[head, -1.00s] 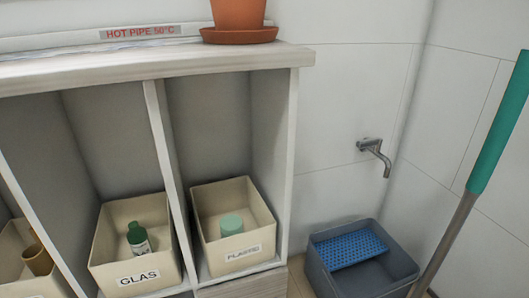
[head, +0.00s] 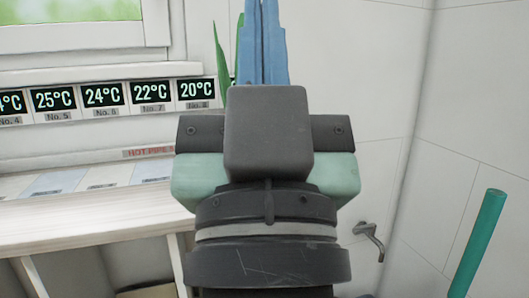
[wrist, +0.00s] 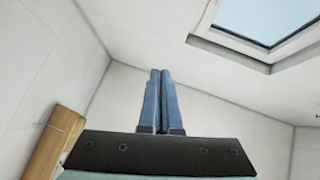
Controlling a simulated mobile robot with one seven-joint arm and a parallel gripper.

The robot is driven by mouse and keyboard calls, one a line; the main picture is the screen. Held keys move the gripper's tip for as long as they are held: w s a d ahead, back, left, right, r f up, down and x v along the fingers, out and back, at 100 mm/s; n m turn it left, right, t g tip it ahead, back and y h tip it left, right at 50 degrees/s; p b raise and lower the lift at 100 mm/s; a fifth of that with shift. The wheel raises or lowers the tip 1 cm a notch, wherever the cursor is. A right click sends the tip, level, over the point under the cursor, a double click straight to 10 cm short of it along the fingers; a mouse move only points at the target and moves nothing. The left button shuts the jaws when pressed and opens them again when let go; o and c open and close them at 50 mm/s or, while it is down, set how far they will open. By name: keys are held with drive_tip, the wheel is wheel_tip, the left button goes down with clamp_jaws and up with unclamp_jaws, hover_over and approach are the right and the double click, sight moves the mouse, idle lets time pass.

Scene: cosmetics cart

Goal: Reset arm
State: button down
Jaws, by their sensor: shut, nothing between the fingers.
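My gripper (head: 263,45) stands upright in the middle of the head view, with its blue fingers pointing up. The fingers are together with nothing between them. In the wrist view my gripper (wrist: 160,100) also shows its two blue fingers side by side and empty, with the ceiling and upper walls behind them. My gripper hides part of the cabinet and the plant behind it in the head view.
A pale cabinet top (head: 90,222) is at the left, under a row of temperature displays (head: 102,97) and a window (head: 70,25). Green leaves (head: 223,75) show behind my gripper. A wall tap (head: 369,240) and a green-handled pole (head: 480,240) are at the right. A skylight (wrist: 262,25) is overhead.

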wheel_tip(320, 180, up, 40)
drive_tip(key=s+h+p, duration=0.1)
drive_tip(key=p, duration=3.6)
drive_tip(key=shift+s+t, duration=0.2)
drive_tip(key=shift+t, duration=0.1)
